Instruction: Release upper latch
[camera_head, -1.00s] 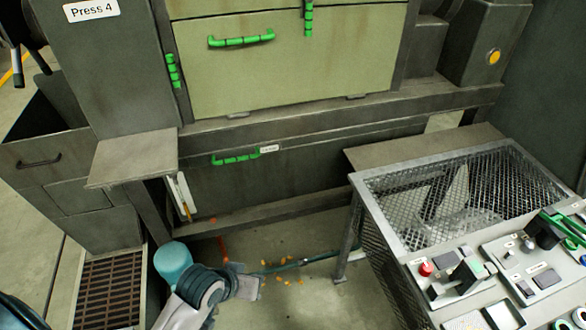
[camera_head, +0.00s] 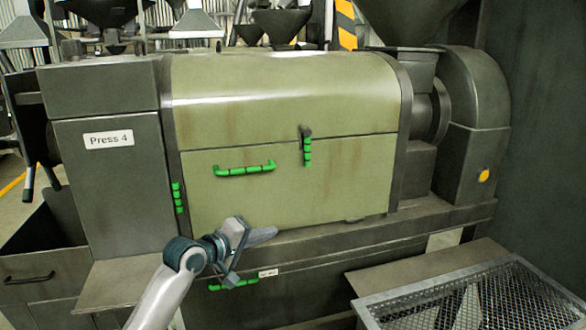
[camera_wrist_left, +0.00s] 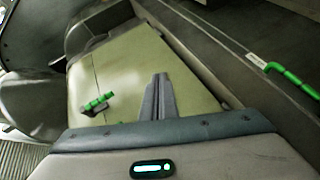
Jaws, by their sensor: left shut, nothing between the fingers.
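The upper latch (camera_head: 307,150) is a short green grip hanging upright from a dark pivot. It sits on the seam between the green cover and the front panel (camera_head: 350,180) of Press 4. In the left wrist view the latch (camera_wrist_left: 98,104) lies left of the fingers, across the panel seam. My left gripper (camera_head: 272,235) is shut and empty, low in front of the panel's bottom edge, below the latch and apart from it. Its closed fingers (camera_wrist_left: 158,97) point at the panel in the wrist view. My right gripper is not in view.
A green bar handle (camera_head: 244,169) is on the panel, and a second green latch (camera_head: 178,197) is at its left edge. A lower green handle (camera_head: 233,284) is partly behind my left gripper. A mesh-topped bench (camera_head: 470,300) stands at the lower right.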

